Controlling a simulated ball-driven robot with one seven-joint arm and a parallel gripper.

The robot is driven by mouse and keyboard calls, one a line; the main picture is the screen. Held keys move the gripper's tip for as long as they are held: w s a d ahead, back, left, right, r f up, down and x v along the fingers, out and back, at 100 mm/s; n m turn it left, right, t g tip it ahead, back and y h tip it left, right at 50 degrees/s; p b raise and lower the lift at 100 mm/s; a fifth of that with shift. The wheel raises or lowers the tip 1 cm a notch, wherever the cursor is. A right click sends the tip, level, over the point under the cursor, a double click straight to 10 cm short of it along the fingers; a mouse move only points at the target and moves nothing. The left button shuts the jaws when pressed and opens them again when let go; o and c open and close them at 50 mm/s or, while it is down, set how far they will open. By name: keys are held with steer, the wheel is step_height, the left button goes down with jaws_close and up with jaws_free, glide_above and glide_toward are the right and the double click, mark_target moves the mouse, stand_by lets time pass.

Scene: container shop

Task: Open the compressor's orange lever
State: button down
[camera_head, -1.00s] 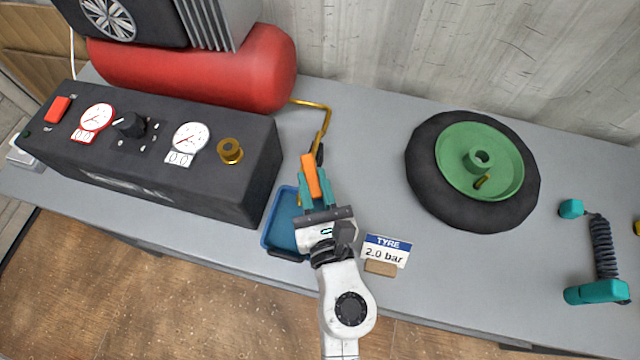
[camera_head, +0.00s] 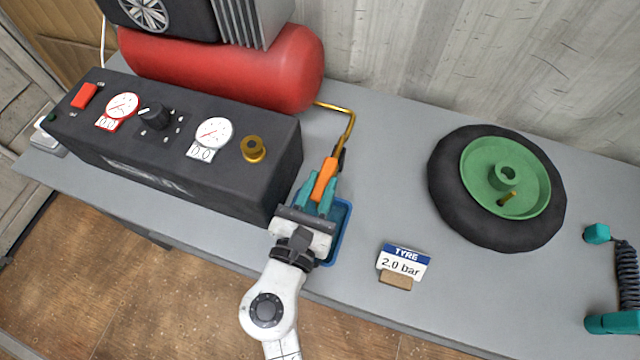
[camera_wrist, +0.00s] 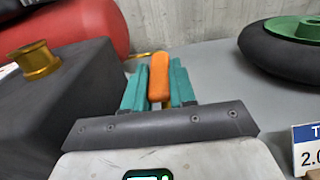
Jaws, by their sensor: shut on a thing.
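The orange lever (camera_head: 324,178) sits at the end of the brass pipe (camera_head: 350,122) that comes from the red compressor tank (camera_head: 230,70). My gripper (camera_head: 318,192) has its teal fingers shut on the lever, one on each side. In the wrist view, the orange lever (camera_wrist: 159,78) stands upright between the teal fingertips (camera_wrist: 159,86). The valve under the lever is mostly hidden by the lever and my gripper.
A black control box (camera_head: 180,160) with gauges and a brass fitting (camera_head: 253,149) stands close left of my gripper. A blue tray (camera_head: 341,232) lies beneath it. A "TYRE 2.0 bar" sign (camera_head: 403,264), a tyre (camera_head: 450,205) and a teal coiled-hose tool (camera_head: 612,323) are on the right.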

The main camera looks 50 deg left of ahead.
stand_by(0.3)
steer(key=c, duration=0.9)
jaws_free()
steer(key=b+v, duration=0.1)
steer(key=v, duration=0.9)
steer(key=shift+s+d, duration=0.2)
steer(key=shift+s, duration=0.15)
